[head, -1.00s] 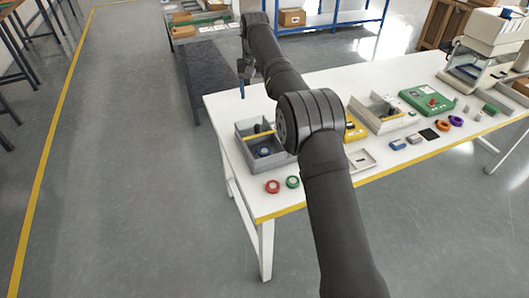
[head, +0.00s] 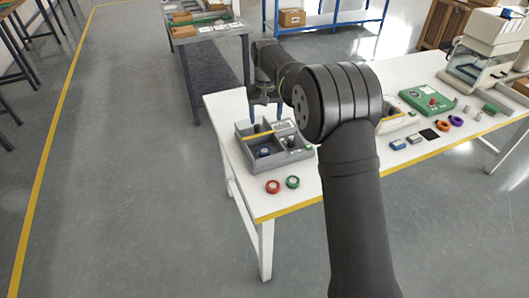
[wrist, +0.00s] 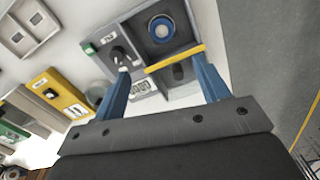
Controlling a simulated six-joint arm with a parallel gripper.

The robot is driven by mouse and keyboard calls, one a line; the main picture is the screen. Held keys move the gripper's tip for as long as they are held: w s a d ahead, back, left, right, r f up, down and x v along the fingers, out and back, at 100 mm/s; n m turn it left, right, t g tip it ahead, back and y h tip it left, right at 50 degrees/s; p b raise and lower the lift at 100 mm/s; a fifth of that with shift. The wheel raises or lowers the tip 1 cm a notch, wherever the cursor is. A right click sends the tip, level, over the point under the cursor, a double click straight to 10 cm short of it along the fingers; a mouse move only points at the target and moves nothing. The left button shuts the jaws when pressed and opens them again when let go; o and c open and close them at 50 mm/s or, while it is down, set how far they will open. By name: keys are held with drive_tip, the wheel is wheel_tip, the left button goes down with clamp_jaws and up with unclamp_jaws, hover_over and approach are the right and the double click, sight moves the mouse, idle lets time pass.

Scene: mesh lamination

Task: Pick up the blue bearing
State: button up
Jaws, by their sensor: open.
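The blue bearing (head: 264,152) lies in the near-left compartment of the grey tray (head: 270,166) at the left end of the white table. In the wrist view the blue bearing (wrist: 161,29) is a blue ring with a pale centre, beyond my fingertips. My gripper (head: 265,117) hangs over the far side of the tray, its two blue fingers apart. In the wrist view my gripper (wrist: 162,67) is open and empty, with the yellow divider bar (wrist: 175,58) across the gap between its fingers.
Other tray compartments hold dark parts, one a black knobbed piece (wrist: 119,54). My arm hides the table's middle.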

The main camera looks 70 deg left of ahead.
hover_over(264, 150)
drive_tip(key=f, duration=0.9)
drive_tip(key=shift+w+a, duration=0.1)
drive_tip(key=shift+w, duration=0.2)
drive_tip(key=shift+s+f, duration=0.15)
drive_tip(key=shift+f, duration=1.2)
drive_tip(key=shift+s+f, duration=0.1)
drive_tip(key=shift+f, duration=1.25)
drive_tip(key=shift+c, duration=0.5)
drive_tip(key=c, duration=1.1)
drive_tip(key=shift+r, duration=0.1)
